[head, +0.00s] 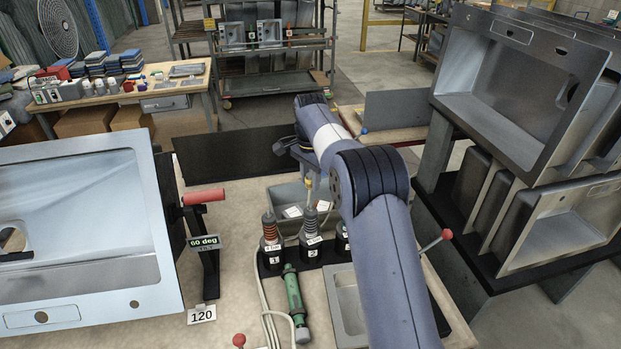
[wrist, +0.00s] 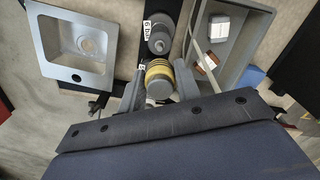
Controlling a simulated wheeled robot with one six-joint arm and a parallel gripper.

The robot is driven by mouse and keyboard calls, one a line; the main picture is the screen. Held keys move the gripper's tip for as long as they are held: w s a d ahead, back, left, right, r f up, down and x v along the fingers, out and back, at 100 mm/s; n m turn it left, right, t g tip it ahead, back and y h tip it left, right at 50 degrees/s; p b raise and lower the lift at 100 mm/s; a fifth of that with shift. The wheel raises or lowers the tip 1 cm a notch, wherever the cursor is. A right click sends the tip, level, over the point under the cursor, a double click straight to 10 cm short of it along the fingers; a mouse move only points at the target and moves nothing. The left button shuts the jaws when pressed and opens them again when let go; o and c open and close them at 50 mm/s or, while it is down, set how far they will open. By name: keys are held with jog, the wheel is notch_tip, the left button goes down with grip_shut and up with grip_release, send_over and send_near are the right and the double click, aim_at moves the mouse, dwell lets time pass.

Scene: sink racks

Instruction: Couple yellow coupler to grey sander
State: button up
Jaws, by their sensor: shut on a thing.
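My gripper (wrist: 158,88) is shut on the yellow coupler (wrist: 158,72), a short piece with yellow ribbed rings and a grey round end. In the head view the yellow coupler (head: 308,186) is a small yellow spot above the black rack, and my arm covers much of the gripper. A grey cylinder with a "6 bar" label (wrist: 159,36) stands just beyond the coupler in the wrist view; I cannot tell whether they touch. I cannot pick out a grey sander for certain. A green tool (head: 294,302) lies on the bench.
Black holders marked 1 (head: 271,252) and 2 (head: 312,243) stand in a row; a third is partly behind my arm. A grey bin (wrist: 246,70) with small boxes lies right in the wrist view, a small sink (wrist: 103,70) left. A large sink (head: 85,285) stands left.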

aim_at(311, 205)
jog(key=shift+f+b, duration=1.35)
jog(key=shift+f, duration=1.55)
jog(key=shift+p, duration=0.85)
jog(key=shift+f+b, duration=0.75)
jog(key=shift+f, duration=0.85)
jog(key=o, duration=1)
jog(key=shift+r, duration=0.15)
notch_tip(311, 205, up, 11)
jog(key=shift+f+b, duration=0.2)
jog(key=shift+b, duration=0.45)
